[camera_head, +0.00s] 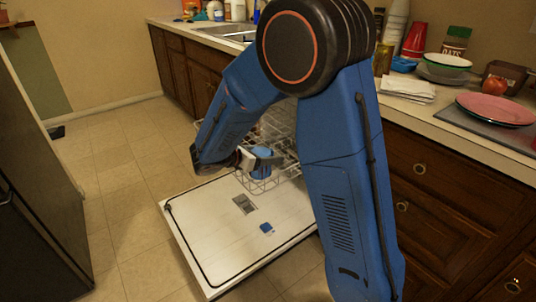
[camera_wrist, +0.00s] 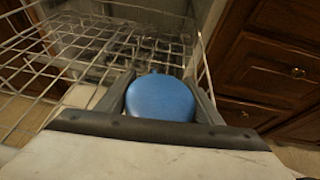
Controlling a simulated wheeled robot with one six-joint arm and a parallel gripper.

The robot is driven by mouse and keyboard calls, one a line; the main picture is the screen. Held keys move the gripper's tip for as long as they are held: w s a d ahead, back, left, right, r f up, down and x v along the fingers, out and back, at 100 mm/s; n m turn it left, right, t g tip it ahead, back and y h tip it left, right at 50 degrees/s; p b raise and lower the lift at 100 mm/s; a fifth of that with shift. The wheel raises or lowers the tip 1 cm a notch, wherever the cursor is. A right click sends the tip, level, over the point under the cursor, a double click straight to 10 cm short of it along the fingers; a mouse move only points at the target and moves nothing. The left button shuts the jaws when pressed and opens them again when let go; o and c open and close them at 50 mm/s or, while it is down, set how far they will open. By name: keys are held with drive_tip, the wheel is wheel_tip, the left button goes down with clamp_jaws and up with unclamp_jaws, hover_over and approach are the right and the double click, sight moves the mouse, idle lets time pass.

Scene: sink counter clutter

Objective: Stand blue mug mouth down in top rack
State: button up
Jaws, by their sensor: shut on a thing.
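The blue mug (camera_wrist: 160,98) is between the fingers of my gripper (camera_wrist: 165,92) in the wrist view, its smooth rounded blue side or base facing the camera. Its mouth and handle cannot be made out. In the head view my gripper (camera_head: 258,160) is shut on the blue mug (camera_head: 263,165), over the open dishwasher door and at the wire rack. The wire rack (camera_head: 274,130) is partly hidden behind my arm. In the wrist view the rack (camera_wrist: 75,45) spreads ahead and to the left. I cannot tell whether the mug touches the wires.
The open dishwasher door (camera_head: 215,225) lies flat below. Wooden cabinets (camera_wrist: 270,60) stand close on the right. The counter holds pink plates (camera_head: 497,107), a green-rimmed bowl (camera_head: 448,62), a red cup (camera_head: 415,38) and a white cloth (camera_head: 408,88). The tiled floor at left is clear.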

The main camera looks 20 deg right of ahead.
drive_tip(key=o, duration=1.4)
drive_tip(key=shift+f, duration=0.1)
drive_tip(key=shift+c, duration=0.2)
drive_tip(key=shift+a, duration=0.1)
drive_tip(key=v, duration=1.7)
drive_tip(key=shift+s, duration=0.1)
